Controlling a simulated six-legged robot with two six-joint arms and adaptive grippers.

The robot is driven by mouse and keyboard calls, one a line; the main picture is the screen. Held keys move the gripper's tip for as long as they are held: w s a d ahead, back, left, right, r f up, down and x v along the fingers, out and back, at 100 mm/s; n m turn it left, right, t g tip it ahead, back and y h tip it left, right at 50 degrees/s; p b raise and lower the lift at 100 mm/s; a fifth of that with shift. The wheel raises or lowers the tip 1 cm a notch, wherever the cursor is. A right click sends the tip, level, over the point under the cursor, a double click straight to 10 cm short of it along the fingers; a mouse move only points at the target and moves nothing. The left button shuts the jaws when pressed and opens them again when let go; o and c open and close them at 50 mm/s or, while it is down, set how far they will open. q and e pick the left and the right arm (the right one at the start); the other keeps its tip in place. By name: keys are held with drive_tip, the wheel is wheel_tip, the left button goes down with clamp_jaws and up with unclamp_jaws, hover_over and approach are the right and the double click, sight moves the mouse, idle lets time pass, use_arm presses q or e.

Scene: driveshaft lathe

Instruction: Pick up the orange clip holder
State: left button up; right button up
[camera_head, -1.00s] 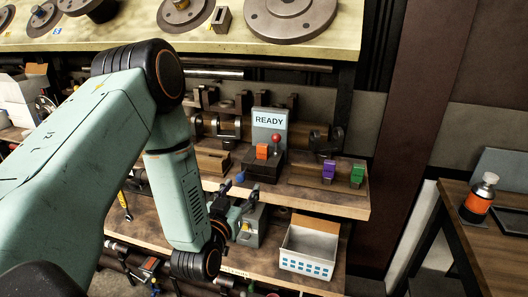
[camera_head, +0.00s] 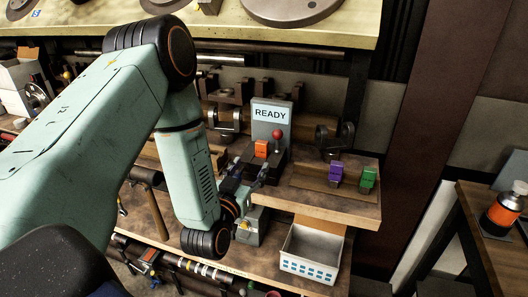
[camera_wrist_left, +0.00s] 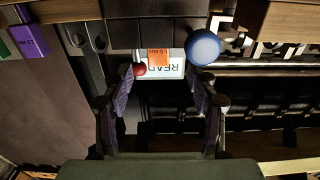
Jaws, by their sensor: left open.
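The orange clip holder (camera_head: 261,148) is a small block on the dark base of the stand with the READY sign (camera_head: 270,114), left of a red-knobbed lever (camera_head: 278,134). My left gripper (camera_head: 249,171) is open and empty, in front of and a little below the clip holder, apart from it. In the left wrist view, the orange clip holder (camera_wrist_left: 158,58) shows ahead between the open fingers of my left gripper (camera_wrist_left: 161,88), with the sign upside down behind it. My right gripper is not in view.
A purple clip holder (camera_head: 336,173) and a green one (camera_head: 368,178) stand to the right on the wooden shelf. A blue ball-shaped part (camera_wrist_left: 204,47) is close beside the orange holder in the wrist view. A white bin (camera_head: 311,254) is on the lower shelf.

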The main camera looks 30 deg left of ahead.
sight(261, 150)
use_arm(q)
drive_tip(key=shift+w+r, duration=0.4)
drive_tip(key=shift+w, duration=0.4)
drive_tip(key=x, duration=0.5)
drive_tip(key=shift+w+f, duration=0.15)
drive_tip(key=shift+f, duration=0.05)
drive_tip(key=shift+s+r, duration=0.2)
drive_tip(key=shift+w+a+f, duration=0.1)
drive_tip(key=shift+w+f, duration=0.15)
drive_tip(key=c, duration=0.5)
drive_tip(key=shift+s+r, duration=0.15)
drive_tip(key=c, duration=0.4)
clamp_jaws()
